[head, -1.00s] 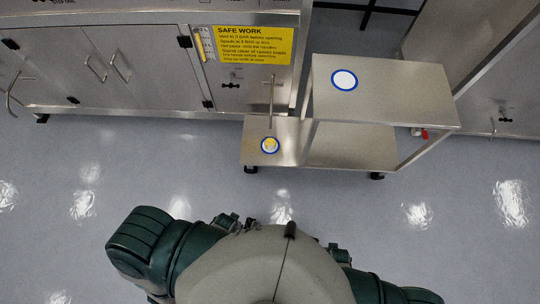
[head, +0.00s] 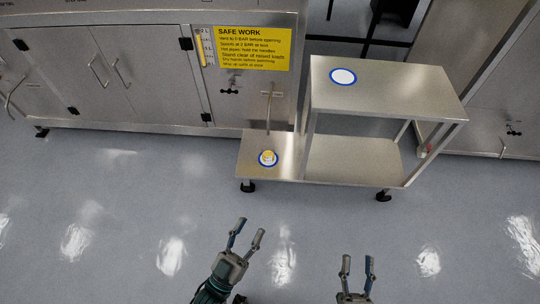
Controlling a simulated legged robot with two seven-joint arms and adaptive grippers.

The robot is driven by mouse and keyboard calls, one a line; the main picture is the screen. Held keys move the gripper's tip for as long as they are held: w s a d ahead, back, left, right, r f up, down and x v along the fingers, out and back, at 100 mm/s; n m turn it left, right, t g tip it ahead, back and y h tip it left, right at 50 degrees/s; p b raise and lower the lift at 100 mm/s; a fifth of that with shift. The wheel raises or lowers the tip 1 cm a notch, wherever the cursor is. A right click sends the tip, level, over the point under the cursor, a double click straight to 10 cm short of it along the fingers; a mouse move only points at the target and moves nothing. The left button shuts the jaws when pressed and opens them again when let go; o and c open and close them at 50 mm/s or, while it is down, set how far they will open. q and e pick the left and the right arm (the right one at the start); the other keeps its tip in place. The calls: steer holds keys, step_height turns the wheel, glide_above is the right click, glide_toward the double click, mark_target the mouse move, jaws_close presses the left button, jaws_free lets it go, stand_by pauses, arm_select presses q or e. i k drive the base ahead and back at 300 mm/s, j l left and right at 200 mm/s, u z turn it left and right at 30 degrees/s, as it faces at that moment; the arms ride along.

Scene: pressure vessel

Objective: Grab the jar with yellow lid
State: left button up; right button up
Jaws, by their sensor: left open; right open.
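A small jar with a yellow lid (head: 268,156) stands on a white, blue-rimmed disc on the left part of the cart's lower shelf (head: 254,142). My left gripper (head: 249,230) is open and empty, below the jar in the picture and well apart from it. My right gripper (head: 357,262) is open and empty, further right and lower in the picture. Neither gripper touches anything.
The metal cart's upper shelf (head: 400,95) carries another white, blue-rimmed disc (head: 343,77). A thin upright handle (head: 269,108) rises behind the jar. Steel cabinets (head: 110,75) with a yellow sign (head: 252,48) line the back. The floor before the cart is clear.

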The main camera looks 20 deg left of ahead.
mark_target(268, 150)
steer(key=i+l, duration=0.1)
steer(key=i, duration=1.45)
